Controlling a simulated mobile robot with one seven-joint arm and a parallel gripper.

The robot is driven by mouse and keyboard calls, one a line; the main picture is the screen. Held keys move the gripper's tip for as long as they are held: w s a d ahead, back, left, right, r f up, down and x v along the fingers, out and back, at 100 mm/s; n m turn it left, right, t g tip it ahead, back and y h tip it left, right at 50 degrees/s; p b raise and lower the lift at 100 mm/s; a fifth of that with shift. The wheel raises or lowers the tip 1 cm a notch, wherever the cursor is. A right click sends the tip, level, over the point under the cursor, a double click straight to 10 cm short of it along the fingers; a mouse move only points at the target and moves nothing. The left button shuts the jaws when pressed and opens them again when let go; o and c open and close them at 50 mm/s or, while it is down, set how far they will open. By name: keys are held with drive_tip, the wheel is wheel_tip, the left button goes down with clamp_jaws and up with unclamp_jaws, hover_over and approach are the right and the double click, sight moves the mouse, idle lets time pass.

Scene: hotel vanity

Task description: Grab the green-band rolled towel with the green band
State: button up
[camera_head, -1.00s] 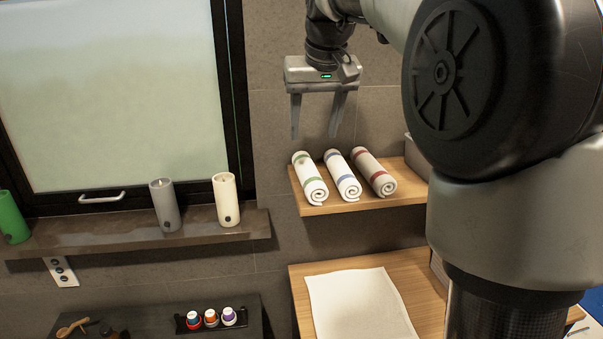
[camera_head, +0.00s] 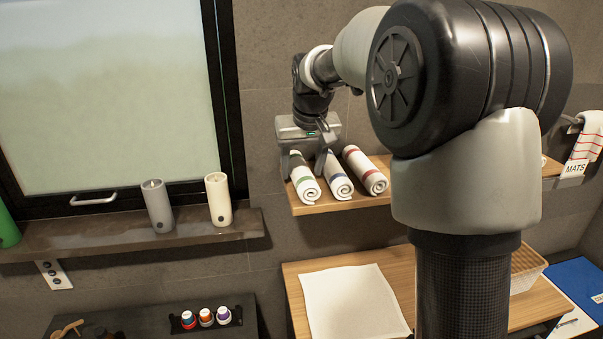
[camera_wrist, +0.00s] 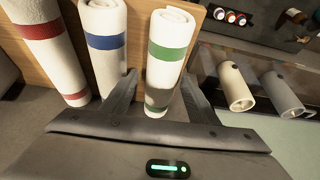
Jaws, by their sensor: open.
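The green-band rolled towel (camera_head: 303,178) is white and lies at the left end of a wooden wall shelf. In the wrist view the green-band towel (camera_wrist: 172,55) lies between the two fingers of my gripper (camera_wrist: 160,92). My gripper (camera_head: 305,165) is open, pointing down with one finger on each side of this towel. The head view does not show clearly whether the fingers touch it. The blue-band towel (camera_head: 338,178) lies close on its right, with a finger in the gap between them.
A red-band towel (camera_head: 364,170) lies further right on the shelf (camera_head: 320,208). Grey (camera_head: 158,206) and cream (camera_head: 218,199) candles stand on the window ledge to the left. A white cloth (camera_head: 352,303) lies on the counter below.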

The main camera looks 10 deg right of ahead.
drive_tip(key=shift+r, duration=0.1)
drive_tip(key=c, duration=0.9)
